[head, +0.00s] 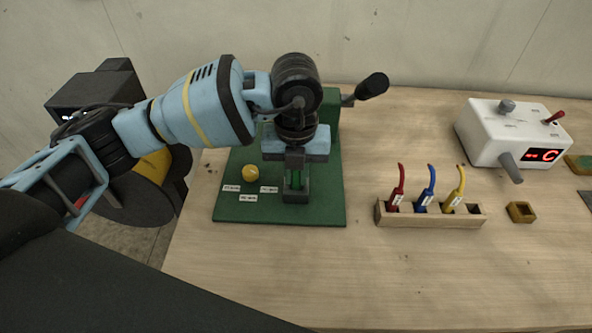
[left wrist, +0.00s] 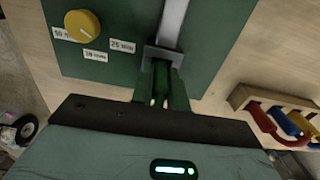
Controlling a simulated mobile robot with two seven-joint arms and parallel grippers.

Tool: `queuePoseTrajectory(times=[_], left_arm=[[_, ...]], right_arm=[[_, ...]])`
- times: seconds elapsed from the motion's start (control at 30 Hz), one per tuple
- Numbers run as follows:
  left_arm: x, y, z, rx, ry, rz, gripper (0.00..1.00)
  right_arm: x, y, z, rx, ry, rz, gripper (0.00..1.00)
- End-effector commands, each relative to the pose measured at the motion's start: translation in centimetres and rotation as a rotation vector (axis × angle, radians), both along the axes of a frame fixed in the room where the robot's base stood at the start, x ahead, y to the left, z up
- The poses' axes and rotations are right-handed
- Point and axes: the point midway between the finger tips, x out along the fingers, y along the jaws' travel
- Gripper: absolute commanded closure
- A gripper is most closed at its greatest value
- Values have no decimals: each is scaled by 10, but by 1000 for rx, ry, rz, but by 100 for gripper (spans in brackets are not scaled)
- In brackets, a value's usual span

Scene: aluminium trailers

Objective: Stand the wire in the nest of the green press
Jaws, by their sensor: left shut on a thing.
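The green press (head: 329,193) stands on the table with a yellow knob (head: 250,172) and white labels on its base. Its black-handled lever (head: 371,87) points right. My left gripper (head: 295,170) is at the front of the press, right above the small grey nest (head: 296,196). It is shut on a green wire (left wrist: 160,80), which looks upright in the head view. The wire's lower end is at the nest; I cannot tell how deep it sits. The nest also shows in the left wrist view (left wrist: 163,54). My right gripper is not in view.
A wooden rack (head: 430,219) right of the press holds a red wire (head: 398,188), a blue wire (head: 427,188) and a yellow wire (head: 457,190); its right slot is empty. A white tester box (head: 496,140) and small wooden cup (head: 521,212) stand further right. The front table is clear.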

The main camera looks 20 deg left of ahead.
Motion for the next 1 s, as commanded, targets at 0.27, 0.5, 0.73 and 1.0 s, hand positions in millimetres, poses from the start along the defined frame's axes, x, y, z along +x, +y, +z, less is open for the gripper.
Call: queuePoseTrajectory(times=[0.27,0.5,0.73,1.0], left_arm=[[0,0,-3,0,1,0,100],[0,0,-3,0,0,0,62],[0,0,-2,0,0,0,62],[1,-1,26,-1,-4,0,62]], right_arm=[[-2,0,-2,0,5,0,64],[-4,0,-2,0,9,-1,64],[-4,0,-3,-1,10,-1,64],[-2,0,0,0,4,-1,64]])
